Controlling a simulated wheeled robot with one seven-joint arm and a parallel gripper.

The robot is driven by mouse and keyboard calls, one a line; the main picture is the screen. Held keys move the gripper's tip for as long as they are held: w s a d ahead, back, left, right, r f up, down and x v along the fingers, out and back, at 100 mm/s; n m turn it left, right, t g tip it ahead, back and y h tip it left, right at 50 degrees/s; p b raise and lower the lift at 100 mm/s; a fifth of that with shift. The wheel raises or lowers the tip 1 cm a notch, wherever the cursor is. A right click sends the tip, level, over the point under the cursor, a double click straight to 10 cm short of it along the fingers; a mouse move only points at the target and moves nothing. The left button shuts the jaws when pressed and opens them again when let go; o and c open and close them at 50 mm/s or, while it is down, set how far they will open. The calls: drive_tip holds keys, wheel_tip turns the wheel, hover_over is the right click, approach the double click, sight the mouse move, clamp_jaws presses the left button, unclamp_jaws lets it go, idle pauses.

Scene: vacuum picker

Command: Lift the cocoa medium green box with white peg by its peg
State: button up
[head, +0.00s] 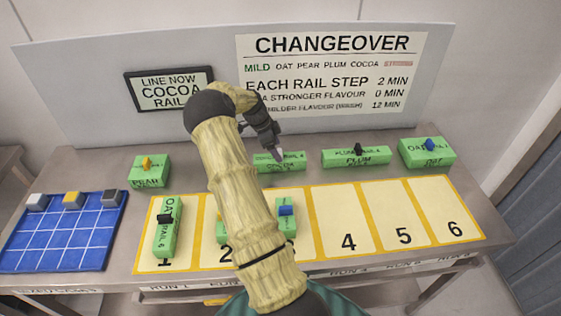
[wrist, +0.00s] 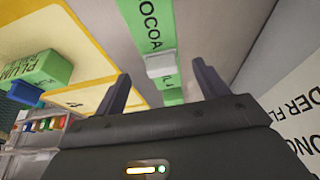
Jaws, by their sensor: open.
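The green cocoa box (head: 296,164) lies behind the numbered strip, in the row at the back of the table. In the wrist view the green cocoa box (wrist: 146,14) runs away from me, with its white peg (wrist: 160,65) on top. My gripper (head: 277,156) is over this box in the head view and hides its peg there. In the wrist view my gripper (wrist: 160,72) is open, one finger on each side of the white peg, with gaps between. I cannot tell how far down the fingertips are relative to the peg.
Green boxes stand nearby: pear (head: 149,180) to the left, plum (head: 345,162) and oat (head: 420,160) to the right. The numbered strip (head: 404,246) holds more boxes in its left half; slots 4 to 6 are clear. A blue gridded tray (head: 60,240) is at left. An upright board (head: 220,55) stands behind.

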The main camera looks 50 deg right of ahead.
sight(280, 151)
drive_tip(key=shift+p+x, duration=1)
drive_tip(key=shift+x, duration=1.4)
drive_tip(key=shift+d, duration=0.15)
drive_tip(key=shift+c, duration=0.2)
drive_tip(key=c, duration=1.1)
